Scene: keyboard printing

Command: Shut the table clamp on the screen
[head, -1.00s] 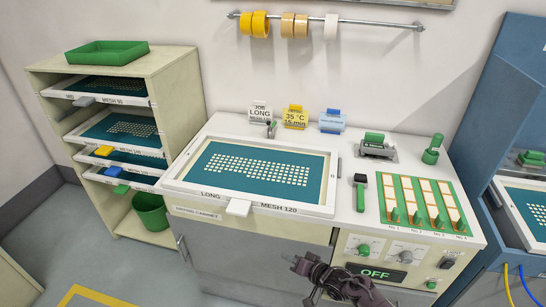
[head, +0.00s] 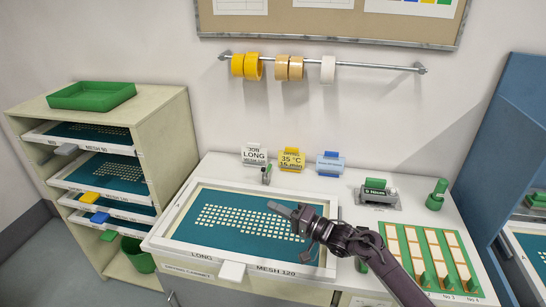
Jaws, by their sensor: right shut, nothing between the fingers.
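The screen (head: 182,237) lies flat on the table top, a white frame around teal mesh with a keyboard pattern, marked LONG and MESH 120. The table clamp (head: 266,174), small and grey with a dark green handle, stands at the middle of the screen's back edge. Its handle looks raised. My right gripper (head: 273,206) is shut and empty over the right half of the mesh, pointing left, in front of the clamp and apart from it. It hides part of the pattern. My left gripper is out of view.
Sign cards (head: 291,159) stand behind the screen. A grey and green device (head: 377,194) and a green-handled tool (head: 437,195) stand right, behind a green rack (head: 420,241). A shelf (head: 160,126) with screens stands left. Tape rolls hang on a wall bar (head: 391,67).

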